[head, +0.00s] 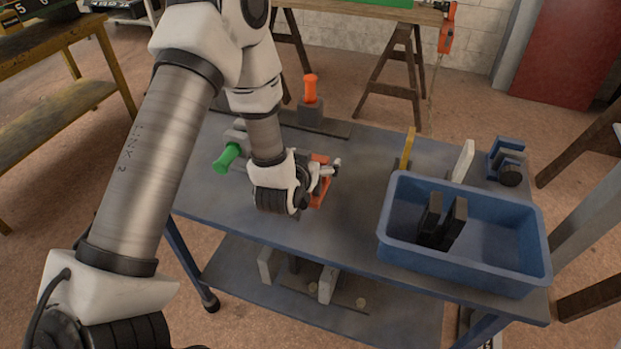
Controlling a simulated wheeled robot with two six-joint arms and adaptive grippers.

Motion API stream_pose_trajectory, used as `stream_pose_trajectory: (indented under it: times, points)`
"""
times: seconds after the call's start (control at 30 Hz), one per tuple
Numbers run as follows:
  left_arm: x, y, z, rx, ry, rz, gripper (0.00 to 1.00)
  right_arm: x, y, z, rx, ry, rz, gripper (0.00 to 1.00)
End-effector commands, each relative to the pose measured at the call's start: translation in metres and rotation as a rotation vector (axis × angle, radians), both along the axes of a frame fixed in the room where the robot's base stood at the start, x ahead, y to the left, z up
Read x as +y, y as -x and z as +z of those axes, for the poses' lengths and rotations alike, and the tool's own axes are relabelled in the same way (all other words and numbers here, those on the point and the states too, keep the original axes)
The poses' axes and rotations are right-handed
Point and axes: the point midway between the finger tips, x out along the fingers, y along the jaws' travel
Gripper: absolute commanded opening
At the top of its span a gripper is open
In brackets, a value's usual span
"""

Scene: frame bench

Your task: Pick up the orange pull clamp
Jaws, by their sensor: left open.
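An orange piece (319,183), which looks like the orange pull clamp, lies on the blue-grey bench top (345,215). My wrist and fingers partly hide it, so its full shape does not show. My left gripper (329,171) is open, low over the bench at the orange piece. I cannot tell whether the fingers touch it. A second orange item, an upright handle (310,89) on a grey block, stands farther back on the bench. My right gripper is out of view.
A green-handled clamp (228,157) lies left of my wrist. A blue bin (465,273) with black pieces (441,222) stands at the right. Behind it are a yellow upright piece (408,148), a white plate (463,161) and a blue clamp-like part (506,157).

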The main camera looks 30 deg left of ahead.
Motion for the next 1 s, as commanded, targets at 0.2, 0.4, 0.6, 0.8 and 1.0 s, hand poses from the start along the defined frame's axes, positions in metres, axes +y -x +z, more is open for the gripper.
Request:
stream_pose_trajectory:
  times: [0.2, 0.4, 0.6, 0.8, 1.0]
  points:
    - [0.000, 0.000, 0.000, 0.000, 0.000, 0.000, 0.75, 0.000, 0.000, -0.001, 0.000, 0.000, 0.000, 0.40]
    - [0.000, 0.001, -0.001, 0.002, 0.000, 0.000, 0.05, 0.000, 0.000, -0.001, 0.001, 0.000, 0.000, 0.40]
    - [0.000, 0.001, -0.001, 0.001, 0.000, 0.000, 0.05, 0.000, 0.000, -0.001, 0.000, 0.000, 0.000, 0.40]
    - [0.000, 0.001, 0.003, 0.002, 0.000, 0.000, 0.05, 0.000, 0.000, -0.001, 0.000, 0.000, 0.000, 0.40]
    - [0.000, 0.000, 0.021, -0.002, 0.000, 0.001, 0.05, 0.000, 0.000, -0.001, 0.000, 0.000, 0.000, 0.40]
